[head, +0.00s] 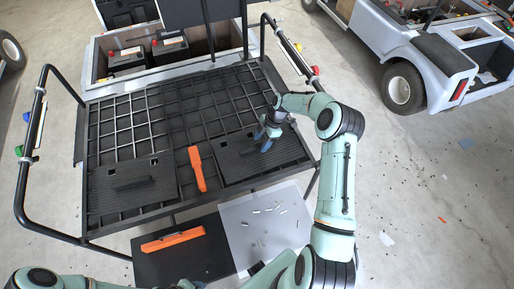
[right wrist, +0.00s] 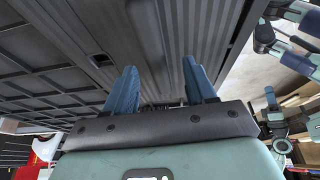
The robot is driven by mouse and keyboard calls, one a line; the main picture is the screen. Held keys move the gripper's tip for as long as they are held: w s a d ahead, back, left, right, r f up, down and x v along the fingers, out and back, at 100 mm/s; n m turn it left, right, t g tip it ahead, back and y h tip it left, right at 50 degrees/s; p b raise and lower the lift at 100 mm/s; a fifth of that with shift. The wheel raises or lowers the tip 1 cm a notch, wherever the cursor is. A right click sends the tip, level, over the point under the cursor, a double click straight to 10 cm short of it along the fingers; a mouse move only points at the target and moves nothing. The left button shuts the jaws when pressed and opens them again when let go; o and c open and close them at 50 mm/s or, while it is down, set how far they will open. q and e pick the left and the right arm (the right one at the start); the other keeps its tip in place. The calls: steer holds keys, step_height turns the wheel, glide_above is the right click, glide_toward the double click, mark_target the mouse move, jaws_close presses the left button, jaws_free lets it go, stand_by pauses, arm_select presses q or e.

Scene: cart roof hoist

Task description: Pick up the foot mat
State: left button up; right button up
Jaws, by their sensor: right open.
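Two black ribbed foot mats lie on the dark grid deck of the cart. The left mat (head: 108,200) has a dark raised bar on it, and the right mat (head: 290,152) lies at the deck's right front. My right gripper (head: 262,139) is over the right mat, its blue fingers near the mat's middle and partly covering it. In the right wrist view, the fingers (right wrist: 158,92) are spread with nothing between them, and a ribbed dark surface (right wrist: 205,35) with a raised bar (right wrist: 146,32) is in front of them. Whether they touch the mat cannot be told. My left gripper is not seen.
An orange tool (head: 197,168) lies between the mats. In front, a dark panel bears an orange bar (head: 173,239), and a grey sheet (head: 240,222) bears several small parts. Black side rails (head: 21,185) flank the deck. Another white cart (head: 398,50) stands at the upper right.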

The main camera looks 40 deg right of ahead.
mark_target(259, 145)
steer(key=shift+w+a+f, duration=0.25)
steer(key=shift+f, duration=0.3)
steer(key=shift+w+a+f, duration=0.2)
steer(key=shift+f, duration=0.35)
steer(key=shift+s+f, duration=0.15)
steer(key=shift+f, duration=0.1)
steer(key=shift+f, duration=0.1)
jaws_close()
